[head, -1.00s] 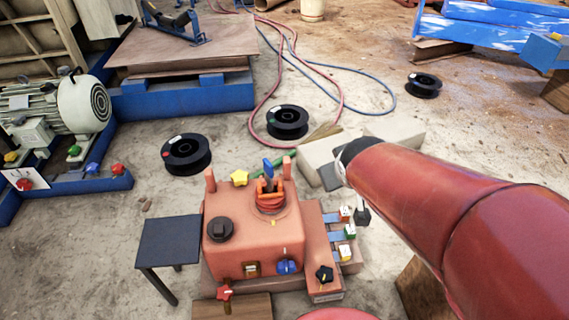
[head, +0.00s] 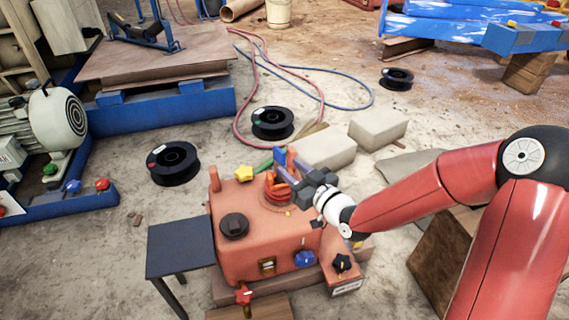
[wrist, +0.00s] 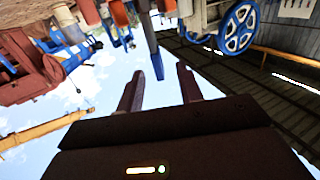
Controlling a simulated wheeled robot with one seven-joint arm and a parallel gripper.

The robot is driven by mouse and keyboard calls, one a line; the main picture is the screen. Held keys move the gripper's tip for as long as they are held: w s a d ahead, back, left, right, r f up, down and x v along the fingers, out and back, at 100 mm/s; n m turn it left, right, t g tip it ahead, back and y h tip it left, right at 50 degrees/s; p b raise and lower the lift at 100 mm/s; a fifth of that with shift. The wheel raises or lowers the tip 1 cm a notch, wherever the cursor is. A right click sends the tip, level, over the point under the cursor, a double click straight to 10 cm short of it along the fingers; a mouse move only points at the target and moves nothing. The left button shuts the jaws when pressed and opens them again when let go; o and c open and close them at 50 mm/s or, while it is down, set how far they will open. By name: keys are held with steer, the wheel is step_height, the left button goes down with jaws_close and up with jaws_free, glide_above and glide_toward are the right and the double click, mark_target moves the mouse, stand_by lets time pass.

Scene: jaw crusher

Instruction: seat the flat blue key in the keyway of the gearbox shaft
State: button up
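The salmon-red gearbox (head: 235,255) stands at the lower middle of the head view. On its top right is a red-orange round shaft fitting (head: 278,195) with upright orange pieces. The flat blue key (head: 280,157) stands upright there; how it is held is unclear. My gripper (head: 300,177) is close to the right of the key and partly covers the shaft area. In the wrist view my gripper (wrist: 159,76) has its two fingers apart, and a long blue piece, apparently the key (wrist: 154,52), shows in the gap's line. Contact is not visible. The keyway cannot be made out.
A yellow star knob (head: 244,173), a black cap (head: 234,226), a blue knob (head: 304,259) and a red knob (head: 244,294) are around the gearbox. A dark side table (head: 180,247) stands left. Pale blocks (head: 327,147) and black spools (head: 272,122) lie behind.

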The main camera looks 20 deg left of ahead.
mark_target(284, 161)
steer(key=x, duration=0.6)
steer(key=shift+w+f, duration=0.1)
steer(key=shift+w, duration=0.15)
steer(key=shift+c, duration=0.3)
jaws_close()
